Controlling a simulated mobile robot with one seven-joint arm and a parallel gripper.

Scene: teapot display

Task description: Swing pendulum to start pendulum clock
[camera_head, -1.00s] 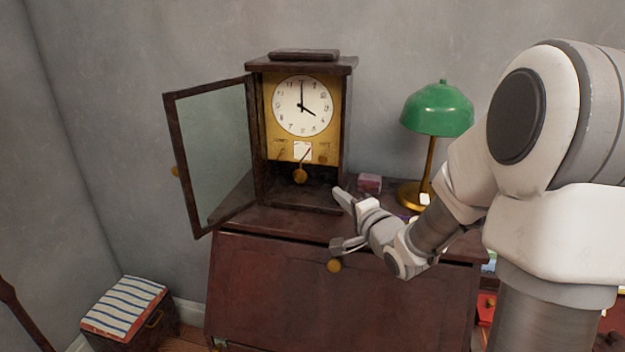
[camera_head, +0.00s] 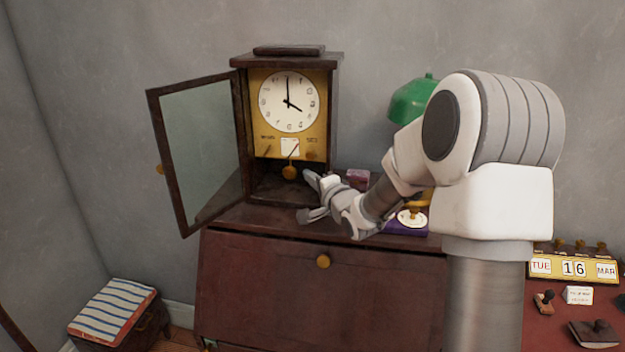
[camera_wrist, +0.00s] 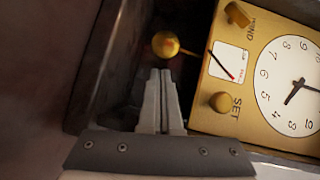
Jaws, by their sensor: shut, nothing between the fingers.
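The pendulum clock (camera_head: 250,130) stands on a dark wooden desk, its glass door (camera_head: 200,150) swung open to the left. Its white dial (camera_head: 289,101) sits on a gold plate. The gold pendulum bob (camera_head: 289,172) hangs below the plate and also shows in the wrist view (camera_wrist: 165,44). My gripper (camera_head: 308,192) is at the lower right of the clock's opening, below and right of the bob. In the wrist view my gripper's fingers (camera_wrist: 161,75) are together and empty, their tips close to the bob. I cannot tell whether they touch it.
The open door's frame bounds the left side. A green lamp (camera_head: 410,100) and a small pink box (camera_head: 358,178) stand right of the clock. The desk top (camera_head: 250,216) in front of the clock is narrow. A date block (camera_head: 573,268) is at the far right.

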